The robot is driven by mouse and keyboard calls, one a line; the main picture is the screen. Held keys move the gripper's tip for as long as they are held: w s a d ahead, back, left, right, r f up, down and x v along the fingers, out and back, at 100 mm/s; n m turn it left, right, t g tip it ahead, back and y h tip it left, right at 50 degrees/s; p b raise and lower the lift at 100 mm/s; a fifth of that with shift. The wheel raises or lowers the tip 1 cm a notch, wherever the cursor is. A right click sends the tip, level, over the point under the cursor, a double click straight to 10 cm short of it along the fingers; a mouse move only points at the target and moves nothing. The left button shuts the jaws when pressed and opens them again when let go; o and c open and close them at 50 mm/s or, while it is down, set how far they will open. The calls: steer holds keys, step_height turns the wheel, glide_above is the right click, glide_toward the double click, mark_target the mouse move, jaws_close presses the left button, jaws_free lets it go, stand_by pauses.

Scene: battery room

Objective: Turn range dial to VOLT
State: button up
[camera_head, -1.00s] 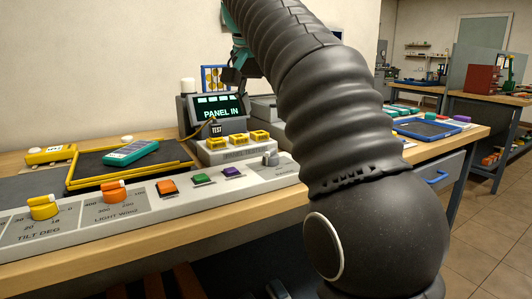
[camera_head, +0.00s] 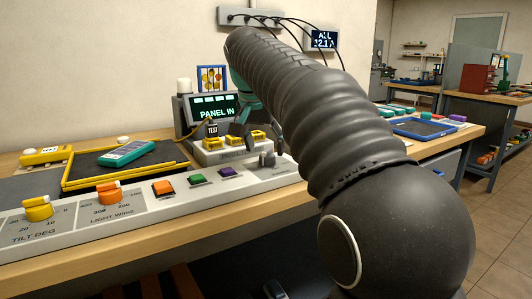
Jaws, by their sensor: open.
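No dial marked VOLT is legible in the head view. A small grey knob (camera_head: 267,159) stands at the right end of the pale control strip (camera_head: 150,215); its marking and setting are too small to read. My gripper (camera_head: 258,142) is open, just above and behind this knob, beside the yellow-topped blocks (camera_head: 236,138). Its fingers are small, dark and partly hidden by my arm; I cannot tell whether they touch anything. A yellow tilt dial (camera_head: 39,210) and an orange light dial (camera_head: 108,194) sit further left on the strip.
Orange (camera_head: 163,188), green (camera_head: 197,180) and purple (camera_head: 227,172) buttons line the strip. A screen (camera_head: 212,110) reads PANEL IN. A teal handheld device (camera_head: 126,153) lies in a yellow-edged tray (camera_head: 70,181). A blue tray (camera_head: 425,128) lies right of my arm.

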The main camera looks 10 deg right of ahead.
mark_target(267, 157)
steer(key=shift+x, duration=1.35)
steer(key=c, duration=1.1)
steer(key=shift+c, duration=0.2)
